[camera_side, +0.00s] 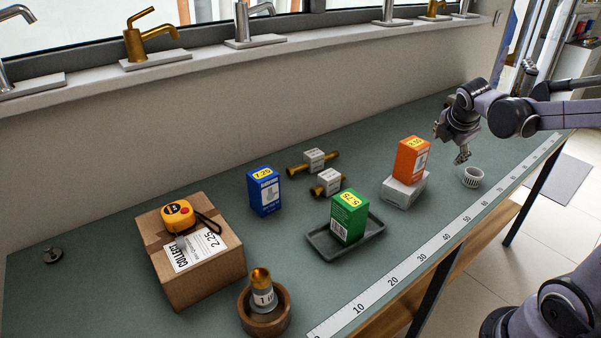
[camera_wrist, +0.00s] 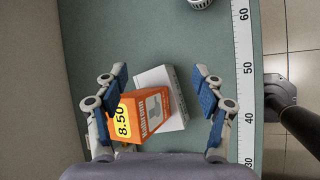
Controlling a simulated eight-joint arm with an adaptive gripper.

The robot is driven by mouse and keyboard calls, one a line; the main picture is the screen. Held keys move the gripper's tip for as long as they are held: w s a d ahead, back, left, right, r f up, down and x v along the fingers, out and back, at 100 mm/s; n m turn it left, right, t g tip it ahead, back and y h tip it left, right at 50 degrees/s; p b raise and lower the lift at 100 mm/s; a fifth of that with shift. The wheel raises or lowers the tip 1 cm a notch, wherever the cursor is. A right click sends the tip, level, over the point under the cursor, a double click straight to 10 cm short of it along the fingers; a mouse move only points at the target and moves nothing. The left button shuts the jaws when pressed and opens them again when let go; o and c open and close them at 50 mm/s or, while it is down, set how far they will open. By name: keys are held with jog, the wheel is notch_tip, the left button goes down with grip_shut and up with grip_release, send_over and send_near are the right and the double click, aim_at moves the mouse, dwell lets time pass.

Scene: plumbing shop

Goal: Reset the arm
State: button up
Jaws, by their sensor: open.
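My gripper (camera_side: 451,144) is open and empty, above the table at its right end. It stands to the right of an orange box (camera_side: 412,158) marked 8.50, which sits upright on a white box (camera_side: 402,191). In the wrist view my two blue-padded fingers (camera_wrist: 161,74) are spread wide. The orange box (camera_wrist: 147,112) and the white box (camera_wrist: 156,77) show between and beyond them. I see no contact between the fingers and the boxes.
A white ribbed cup (camera_side: 473,177) stands below my gripper. A green box (camera_side: 349,216) stands on a grey tray (camera_side: 318,241). A blue box (camera_side: 263,191), brass fittings (camera_side: 331,182), a carton (camera_side: 206,283) with a tape measure and a wooden bowl (camera_side: 278,319) stand further left.

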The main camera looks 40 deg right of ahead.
jog(key=a+m+t, duration=0.1)
jog(key=a, duration=0.2)
jog(key=w+a+r+m+t, duration=0.1)
jog(key=a+m, duration=0.1)
jog(key=a, duration=0.1)
jog(key=a+m, duration=0.1)
jog(key=a, duration=0.2)
jog(key=shift+w+a+r+m+t+y, duration=0.3)
jog(key=shift+w+a+r+m+t, duration=0.05)
jog(key=shift+m+t, duration=0.05)
jog(key=s+a+f+m+y, duration=0.2)
jog(key=s+a+m+y, duration=0.1)
jog(key=a+m, duration=0.2)
jog(key=s+a+f+m+y, duration=0.2)
jog(key=s+a+m, duration=0.2)
jog(key=a, duration=0.6)
jog(key=shift+s+m+t+y, duration=0.3)
jog(key=shift+m+y, duration=0.1)
jog(key=shift+m, duration=0.2)
